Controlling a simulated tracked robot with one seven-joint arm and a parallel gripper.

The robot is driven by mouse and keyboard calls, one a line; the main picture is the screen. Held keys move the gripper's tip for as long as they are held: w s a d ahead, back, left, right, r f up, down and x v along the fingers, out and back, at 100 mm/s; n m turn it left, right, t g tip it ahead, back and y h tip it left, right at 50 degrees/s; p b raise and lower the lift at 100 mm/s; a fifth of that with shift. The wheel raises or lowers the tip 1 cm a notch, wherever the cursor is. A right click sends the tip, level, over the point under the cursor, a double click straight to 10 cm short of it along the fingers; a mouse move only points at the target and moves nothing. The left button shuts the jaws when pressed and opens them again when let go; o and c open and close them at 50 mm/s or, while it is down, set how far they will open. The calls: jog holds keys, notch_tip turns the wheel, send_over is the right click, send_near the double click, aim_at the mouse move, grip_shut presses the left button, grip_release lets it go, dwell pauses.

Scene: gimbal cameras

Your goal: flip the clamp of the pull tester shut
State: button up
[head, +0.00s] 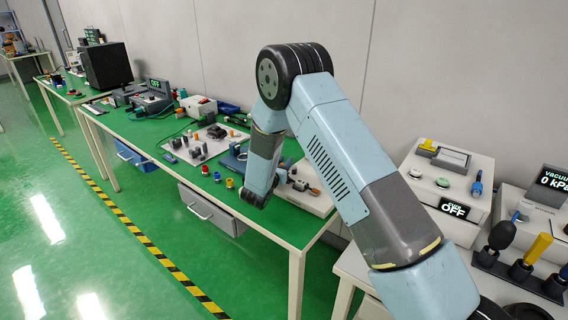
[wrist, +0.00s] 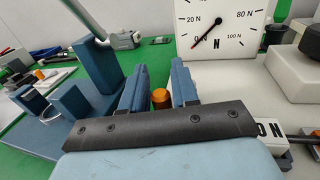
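The pull tester (head: 312,198) is a white unit at the near end of the green table in the head view, partly behind my arm. In the wrist view its dial (wrist: 222,28) stands at upper right, with the red needle near 0 N. My gripper (wrist: 159,76) shows two blue fingers with a gap between them. An orange cylindrical piece (wrist: 160,98) appears in that gap, close to the fingers. I cannot tell whether they touch it, or whether it belongs to the clamp. The clamp's position is not clear. In the head view my fingertips are hidden by my wrist.
A blue fixture (wrist: 101,68) stands just left of my fingers, with a grey rod (wrist: 86,18) above it. A white board with small parts (head: 207,142) lies farther along the table. Another white bench (head: 440,165) with buttons and tools stands at right.

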grip_shut()
jog(key=shift+s+d+n+t+y, duration=0.15)
jog(key=shift+s+n+t+y, duration=0.1)
jog(key=shift+n+y, duration=0.7)
jog(key=shift+s+d+n+t+y, duration=0.1)
jog(key=shift+s+n+t+y, duration=0.3)
jog(key=shift+y, duration=0.85)
jog(key=shift+d+n+t+y, duration=0.15)
jog(key=shift+n+y, duration=0.7)
jog(key=shift+y, duration=0.25)
jog(key=shift+o, duration=1.6)
grip_release()
